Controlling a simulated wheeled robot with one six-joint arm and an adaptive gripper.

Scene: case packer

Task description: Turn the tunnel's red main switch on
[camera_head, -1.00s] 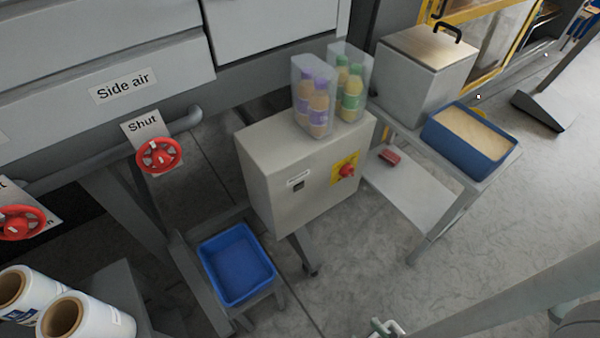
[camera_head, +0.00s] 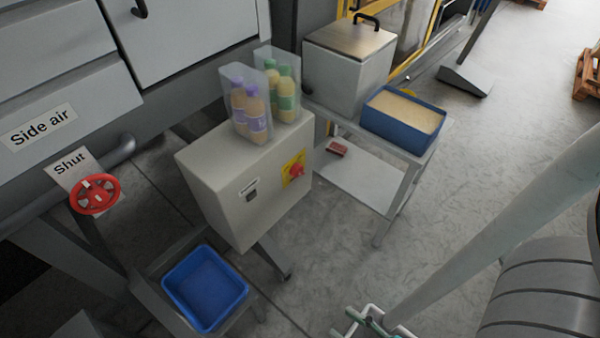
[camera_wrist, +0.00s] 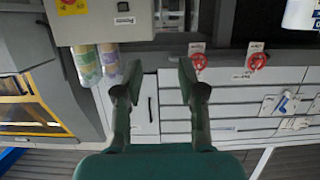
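The red main switch (camera_head: 296,171) is a rotary knob on a yellow plate (camera_head: 289,182) on the front of a grey control box (camera_head: 235,205). A small dark window and white label sit left of it. The knob's setting is too small to read. In the wrist view, which looks inverted, the red switch (camera_wrist: 68,3) shows at the top left edge, partly cut off. My gripper (camera_wrist: 158,75) has its two dark green fingers wide apart with nothing between them. It is away from the switch and touches nothing visible.
Bottles in clear packs (camera_head: 250,110) stand on the box. A blue sand-coloured-filled tray (camera_head: 408,140) and lidded metal bin (camera_head: 345,75) stand on a side table. An empty blue bin (camera_head: 205,288) is below. A red valve wheel (camera_head: 94,194) is at left.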

